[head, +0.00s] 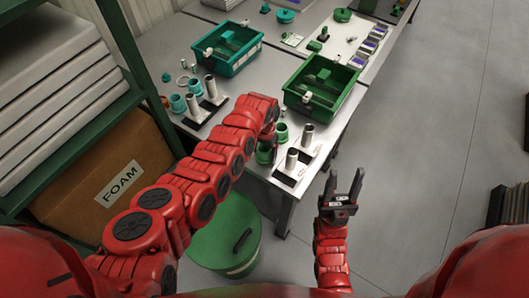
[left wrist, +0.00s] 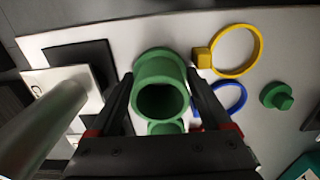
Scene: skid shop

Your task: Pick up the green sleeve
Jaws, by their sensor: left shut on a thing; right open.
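My left gripper (left wrist: 158,88) is shut on a green sleeve (left wrist: 160,72), a short open-topped cylinder with a wide flange. The sleeve stands between the two fingers, over the grey table; I cannot tell whether it touches the surface. In the head view this sleeve (head: 264,154) shows below the red wrist, partly hidden by it. A second green sleeve (head: 281,133) is close beside it, and it also shows in the left wrist view (left wrist: 165,128). My right gripper (head: 343,187) is open and empty, off the table's front right edge.
Metal posts on black and white plates (head: 292,160) stand right of the held sleeve. A green bin (head: 293,97) and a teal bin (head: 232,70) are behind. Teal sleeves (head: 178,103) are at left. Yellow (left wrist: 258,57) and blue rings lie nearby. A green drum (head: 225,235) stands below.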

